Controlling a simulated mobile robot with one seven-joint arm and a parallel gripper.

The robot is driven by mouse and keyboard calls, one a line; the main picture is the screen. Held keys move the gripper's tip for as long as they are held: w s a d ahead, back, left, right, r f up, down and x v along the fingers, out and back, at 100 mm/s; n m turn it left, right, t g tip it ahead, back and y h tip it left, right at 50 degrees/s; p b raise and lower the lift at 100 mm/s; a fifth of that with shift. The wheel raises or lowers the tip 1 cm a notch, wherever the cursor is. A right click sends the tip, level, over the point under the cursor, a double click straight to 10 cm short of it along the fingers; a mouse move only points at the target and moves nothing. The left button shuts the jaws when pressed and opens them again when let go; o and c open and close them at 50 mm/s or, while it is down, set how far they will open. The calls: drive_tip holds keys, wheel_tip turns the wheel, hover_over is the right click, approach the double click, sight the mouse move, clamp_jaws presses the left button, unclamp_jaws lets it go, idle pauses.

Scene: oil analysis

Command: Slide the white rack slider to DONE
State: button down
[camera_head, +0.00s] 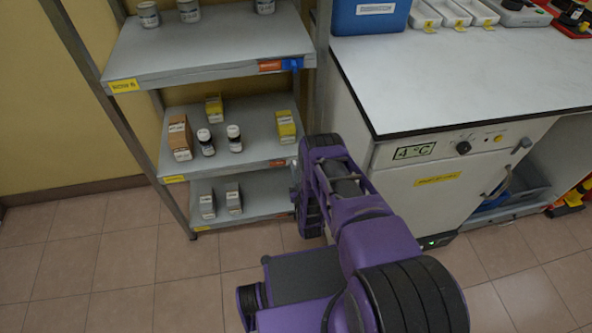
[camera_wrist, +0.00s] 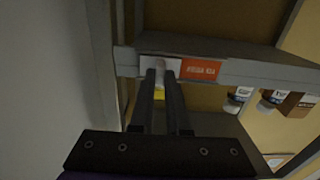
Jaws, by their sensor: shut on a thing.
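The white rack slider (camera_wrist: 161,63) sits on a shelf's front rail in the wrist view. It covers part of the rail label, and an orange label section (camera_wrist: 201,71) with lettering too small to read shows directly to its right. My gripper (camera_wrist: 160,76) is shut on the slider's tab, with one finger on each side. In the head view my arm hides the gripper and the slider at the right end of the lower shelves. The middle shelf's orange label (camera_head: 278,163) still shows beside my arm. I cannot read DONE anywhere.
The rack's top shelf (camera_head: 200,55) carries a separate blue slider (camera_head: 291,64). The middle shelf holds boxes and dark bottles, and the bottom shelf holds two small cartons (camera_head: 233,198). A white cabinet (camera_head: 420,205) stands close right of my arm. Floor at left is clear.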

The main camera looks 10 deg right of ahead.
idle(0.4)
drive_tip(key=a, duration=0.6)
drive_tip(key=shift+a, duration=0.15)
drive_tip(key=c, duration=0.9)
unclamp_jaws()
